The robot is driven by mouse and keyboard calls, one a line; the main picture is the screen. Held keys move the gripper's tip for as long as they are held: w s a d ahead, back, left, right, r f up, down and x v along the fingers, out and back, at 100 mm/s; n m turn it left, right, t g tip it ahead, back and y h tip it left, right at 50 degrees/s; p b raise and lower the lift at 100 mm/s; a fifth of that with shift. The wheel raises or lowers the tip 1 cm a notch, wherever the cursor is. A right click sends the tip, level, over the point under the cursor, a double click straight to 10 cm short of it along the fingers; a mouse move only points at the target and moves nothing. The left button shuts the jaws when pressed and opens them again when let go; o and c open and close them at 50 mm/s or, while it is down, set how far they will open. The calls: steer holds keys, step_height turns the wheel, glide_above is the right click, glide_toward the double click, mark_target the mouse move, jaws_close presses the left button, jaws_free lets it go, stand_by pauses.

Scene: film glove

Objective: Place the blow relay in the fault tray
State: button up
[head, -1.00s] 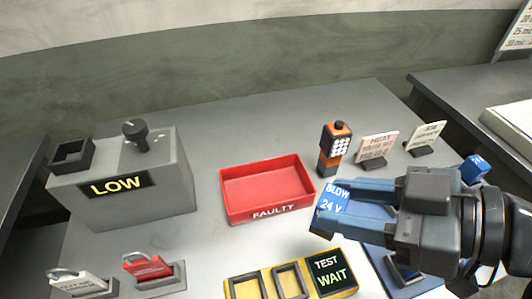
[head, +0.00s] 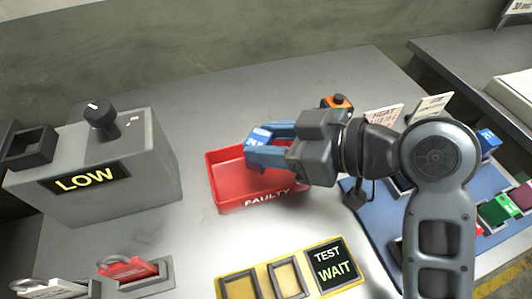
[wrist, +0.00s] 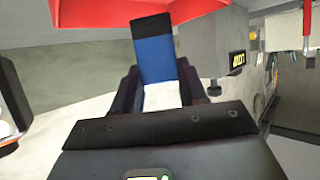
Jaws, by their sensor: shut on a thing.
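The blow relay (head: 259,137) is a blue block with a white-lettered label. My gripper (head: 268,148) is shut on it and holds it over the red tray. In the wrist view the relay (wrist: 155,58) sticks out from between the fingers, with a dark end. The fault tray (head: 226,185) is an open red tray marked FAULTY, on the grey bench left of my arm. My gripper covers its right and back part. The tray's red also shows at the top of the wrist view (wrist: 90,14). No other thing shows in the tray's visible part.
A grey box with a LOW display (head: 85,178) and knob stands at left. A yellow TEST WAIT fixture (head: 333,262) lies in front. An orange handheld device (head: 338,101) and small cards stand behind my arm. A blue mat (head: 377,222) with coloured blocks lies at right.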

steer(key=shift+w+a+f, duration=0.3)
steer(key=shift+a+f, duration=0.05)
steer(key=shift+f, duration=1.95)
steer(key=shift+f, duration=0.15)
steer(key=o, duration=1.1)
